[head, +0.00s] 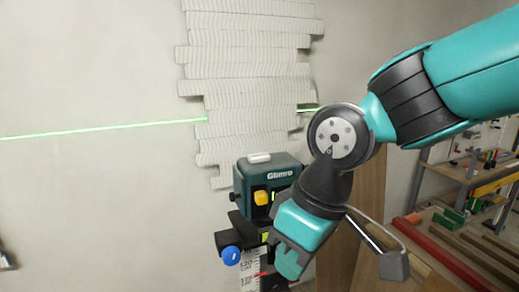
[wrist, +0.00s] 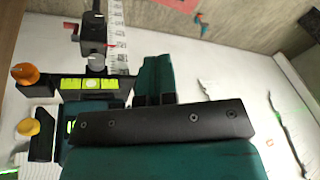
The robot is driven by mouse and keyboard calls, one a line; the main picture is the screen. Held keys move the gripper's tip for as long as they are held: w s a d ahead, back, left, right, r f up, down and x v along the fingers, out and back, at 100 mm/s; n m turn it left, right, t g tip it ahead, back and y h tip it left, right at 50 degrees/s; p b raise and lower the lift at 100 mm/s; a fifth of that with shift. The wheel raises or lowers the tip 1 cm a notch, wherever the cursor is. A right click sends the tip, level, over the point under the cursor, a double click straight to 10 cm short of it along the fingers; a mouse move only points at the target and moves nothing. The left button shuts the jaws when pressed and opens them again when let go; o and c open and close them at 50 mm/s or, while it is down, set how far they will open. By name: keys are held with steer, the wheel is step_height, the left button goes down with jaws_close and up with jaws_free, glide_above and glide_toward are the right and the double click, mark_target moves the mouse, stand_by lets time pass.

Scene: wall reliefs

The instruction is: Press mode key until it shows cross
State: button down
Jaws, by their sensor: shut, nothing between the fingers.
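A teal and black laser level marked "Glimro" (head: 267,183) stands upright in front of the wall. A pale raised key (head: 259,157) sits on its top; I cannot tell whether it is the mode key. A yellow knob (head: 261,198) is on its front and also shows in the wrist view (wrist: 28,127). One thin green line (head: 110,130) runs nearly level across the wall; no upright line shows. My gripper (head: 289,266) is shut and empty, below and right of the level's body, hiding part of its mount. Its teal fingers also show in the wrist view (wrist: 156,70).
A blue knob (head: 231,255) and a measuring staff (head: 250,272) are below the level. The wrist view shows an orange knob (wrist: 25,74) and green bubble vials (wrist: 90,84). A ridged white relief (head: 245,55) is on the wall. Shelves with tools (head: 465,175) stand at right.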

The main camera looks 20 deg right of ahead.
mark_target(256, 155)
steer(key=w+d+r+m+t+h+p, duration=0.1)
steer(key=w+r+p, duration=0.1)
steer(key=w, duration=0.3)
steer(key=w+r+m+t+h+p, duration=0.1)
steer(key=w+r+h+p, duration=0.1)
steer(key=w+r, duration=0.3)
steer(key=w+d+r+m+t+h+p, duration=0.1)
steer(key=w+r+h+p, duration=0.1)
steer(key=w, duration=0.4)
steer(key=shift+w+d+r+m+p, duration=0.15)
steer(key=shift+r+p, duration=0.1)
steer(key=shift+r, duration=0.25)
steer(key=shift+d+r+m+p, duration=0.15)
steer(key=shift+r+p, duration=0.1)
steer(key=shift+r, duration=0.2)
steer(key=w+r+m+t+h+p, duration=0.2)
steer(key=w+r+m+h+p, duration=0.1)
steer(key=r, duration=0.5)
steer(key=shift+w+d+r+h+p, duration=0.2)
steer(key=shift+w+h+p, duration=0.2)
steer(key=shift+w+h, duration=0.7)
steer(key=shift+w+f, duration=0.1)
steer(key=shift+w, duration=0.05)
step_height(256, 155, down, 9)
steer(key=b, duration=0.8)
steer(key=shift+f+b, duration=0.3)
